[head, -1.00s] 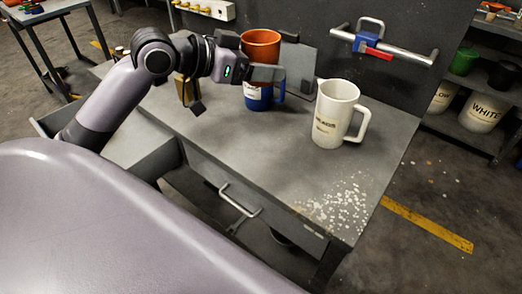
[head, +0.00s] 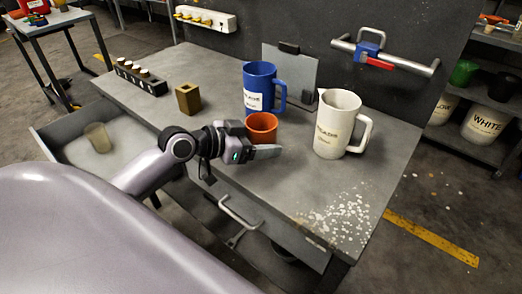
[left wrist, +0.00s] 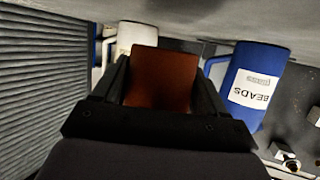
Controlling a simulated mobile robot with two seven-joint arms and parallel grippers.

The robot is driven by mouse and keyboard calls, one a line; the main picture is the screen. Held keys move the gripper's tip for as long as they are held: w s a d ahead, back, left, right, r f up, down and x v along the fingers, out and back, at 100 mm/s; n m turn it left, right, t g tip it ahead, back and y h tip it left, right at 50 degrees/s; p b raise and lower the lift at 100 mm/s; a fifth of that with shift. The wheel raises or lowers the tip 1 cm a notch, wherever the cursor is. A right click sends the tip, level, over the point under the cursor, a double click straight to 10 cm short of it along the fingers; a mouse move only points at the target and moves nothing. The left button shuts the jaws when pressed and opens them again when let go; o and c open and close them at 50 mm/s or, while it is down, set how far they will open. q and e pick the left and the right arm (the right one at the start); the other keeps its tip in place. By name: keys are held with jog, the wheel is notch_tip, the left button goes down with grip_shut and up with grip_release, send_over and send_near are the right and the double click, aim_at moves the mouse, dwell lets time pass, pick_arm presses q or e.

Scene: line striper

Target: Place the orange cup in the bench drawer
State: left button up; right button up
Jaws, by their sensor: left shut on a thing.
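The orange cup (head: 262,126) is in the jaws of my left gripper (head: 257,143), in front of the blue mug near the middle of the bench. In the left wrist view the cup (left wrist: 163,78) sits between the two dark fingers, which are shut on it. I cannot tell whether its base touches the bench top. A bench drawer (head: 62,150) stands pulled out at the left, with a pale translucent cup (head: 98,137) inside. A second drawer front with a metal handle (head: 238,215) is below the bench's front edge. My right gripper is not in view.
The blue mug (head: 258,86) and white mug (head: 338,125) stand behind and right of the gripper. A brass block (head: 188,98) and a dark rack (head: 141,77) are at the left. The bench's front right (head: 290,190) is clear.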

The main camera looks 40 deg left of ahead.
pick_arm(q)
jog(key=shift+f, duration=1.55)
jog(key=shift+f, duration=0.2)
jog(key=o, duration=1.2)
